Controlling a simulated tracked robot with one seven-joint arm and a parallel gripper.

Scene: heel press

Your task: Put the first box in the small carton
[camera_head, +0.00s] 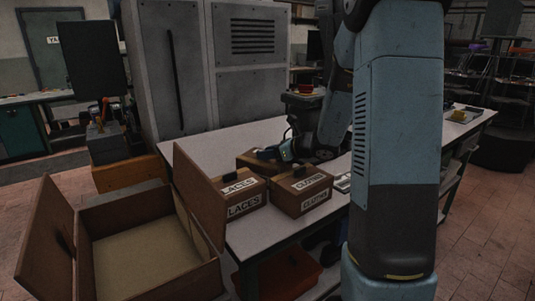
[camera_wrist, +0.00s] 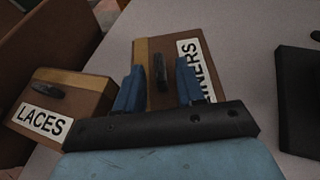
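Three brown lidded boxes with dark top handles stand on the table. The box labelled LACES (camera_head: 241,203) is nearest the open carton; it also shows in the wrist view (camera_wrist: 58,104). A second labelled box (camera_head: 302,200) stands right of it. A third box (camera_head: 250,160) is behind them, partly hidden. In the wrist view, a box with a label ending in NERS (camera_wrist: 165,46) lies under my gripper (camera_wrist: 160,68). The blue fingers are apart, one on each side of its handle. Contact cannot be told. The open brown carton (camera_head: 160,283) at lower left looks empty.
The carton's raised flaps (camera_head: 47,238) stand up around it, one beside the LACES box. The pale table (camera_head: 190,147) is clear at its far left. An orange bin (camera_head: 283,277) is below the table. A dark object (camera_wrist: 299,105) lies right in the wrist view.

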